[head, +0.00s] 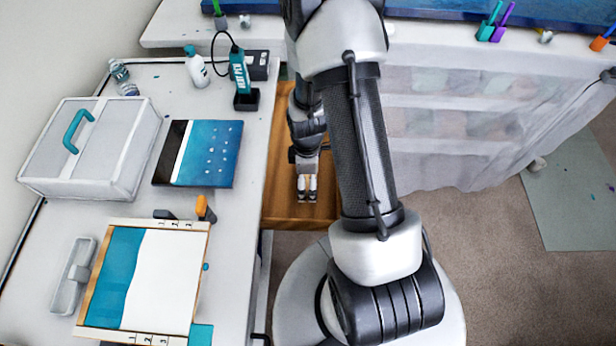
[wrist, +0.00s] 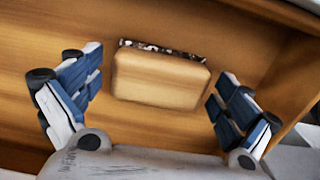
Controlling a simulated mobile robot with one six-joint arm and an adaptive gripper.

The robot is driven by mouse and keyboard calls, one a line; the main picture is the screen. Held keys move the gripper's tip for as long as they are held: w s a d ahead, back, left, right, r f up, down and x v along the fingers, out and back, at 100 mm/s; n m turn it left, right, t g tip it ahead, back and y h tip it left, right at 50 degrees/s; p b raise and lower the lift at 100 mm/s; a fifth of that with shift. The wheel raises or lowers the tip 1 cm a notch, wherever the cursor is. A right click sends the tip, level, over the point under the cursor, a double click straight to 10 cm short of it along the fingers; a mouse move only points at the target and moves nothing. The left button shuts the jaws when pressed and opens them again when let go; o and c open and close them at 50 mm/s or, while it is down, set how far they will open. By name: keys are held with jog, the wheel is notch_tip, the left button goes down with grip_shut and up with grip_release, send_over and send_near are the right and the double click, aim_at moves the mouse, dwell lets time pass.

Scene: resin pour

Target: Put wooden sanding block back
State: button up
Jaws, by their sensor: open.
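The wooden sanding block (wrist: 158,82) lies on the floor of an open wooden drawer, seen in the wrist view. It is pale wood with a dark speckled strip along its far edge. My gripper (wrist: 150,108) is open, with one finger to the left of the block and one to the right, and gaps show on both sides. In the head view my gripper (head: 307,198) points down into the wooden drawer (head: 285,211). The block is hidden there behind the gripper and arm.
The drawer sticks out from the right side of the white workbench (head: 228,215). On the bench are a white lidded box (head: 75,175), a blue panel (head: 208,155), a framed board (head: 165,280), a white bottle (head: 196,67) and a teal heat tool (head: 239,75). Drawer walls stand near my gripper.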

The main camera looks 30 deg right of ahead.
notch_tip(320, 180, up, 12)
jog(key=p, duration=0.4)
notch_tip(320, 180, up, 16)
jog(key=m+t, duration=0.2)
jog(key=m, duration=0.2)
send_over(307, 177)
jog(key=s+a, duration=0.2)
jog(key=a, duration=0.3)
jog(key=s+a+r+m+t, duration=0.1)
jog(key=s+a+r+m, duration=0.1)
jog(key=s+r, duration=0.4)
jog(key=s+a+r+m+t, duration=0.1)
jog(key=s+a+r+m, duration=0.2)
jog(key=s+r+m, duration=0.2)
jog(key=shift+s+a+r+t, duration=0.3)
jog(key=shift+s+r+t, duration=0.1)
jog(key=shift+s+r, duration=0.1)
